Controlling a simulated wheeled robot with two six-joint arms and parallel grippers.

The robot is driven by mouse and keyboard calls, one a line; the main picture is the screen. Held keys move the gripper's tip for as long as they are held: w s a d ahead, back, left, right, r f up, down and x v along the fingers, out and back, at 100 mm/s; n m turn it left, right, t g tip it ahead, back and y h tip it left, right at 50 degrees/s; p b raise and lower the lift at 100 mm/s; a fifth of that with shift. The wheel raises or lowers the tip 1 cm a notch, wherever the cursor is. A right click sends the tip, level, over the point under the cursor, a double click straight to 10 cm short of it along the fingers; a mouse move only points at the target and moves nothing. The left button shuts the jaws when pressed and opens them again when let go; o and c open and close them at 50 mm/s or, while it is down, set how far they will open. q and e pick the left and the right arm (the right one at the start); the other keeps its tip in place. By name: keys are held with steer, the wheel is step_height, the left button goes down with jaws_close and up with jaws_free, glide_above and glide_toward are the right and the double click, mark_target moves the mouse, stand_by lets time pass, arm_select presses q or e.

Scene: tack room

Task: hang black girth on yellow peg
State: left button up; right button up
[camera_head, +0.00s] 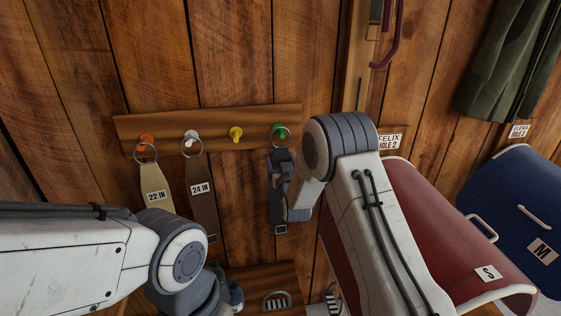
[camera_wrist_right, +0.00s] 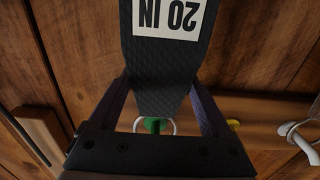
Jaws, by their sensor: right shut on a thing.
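The black girth (camera_head: 278,205) hangs below the green peg (camera_head: 280,130), and its metal ring appears to be around that peg. In the right wrist view the girth (camera_wrist_right: 160,65) carries a "20 IN" label, upside down. My right gripper (camera_head: 284,165) is shut on the girth just below its ring, with one finger on each side of the strap. The yellow peg (camera_head: 236,133) is bare, just left of the green one; it also shows in the right wrist view (camera_wrist_right: 233,124). My left gripper (camera_head: 228,292) is low in the head view, its fingers mostly hidden by its arm.
A tan "22 IN" girth (camera_head: 155,185) hangs on the orange peg (camera_head: 146,142), and a brown "24 IN" girth (camera_head: 203,205) on the white peg (camera_head: 191,135). All pegs share a wooden rail (camera_head: 258,121).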

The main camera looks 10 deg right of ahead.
steer(key=shift+r, duration=0.5)
steer(key=shift+s, duration=0.1)
steer(key=s+b, duration=0.2)
steer(key=s, duration=0.7)
steer(key=shift+s, duration=0.4)
stand_by(0.5)
stand_by(0.5)
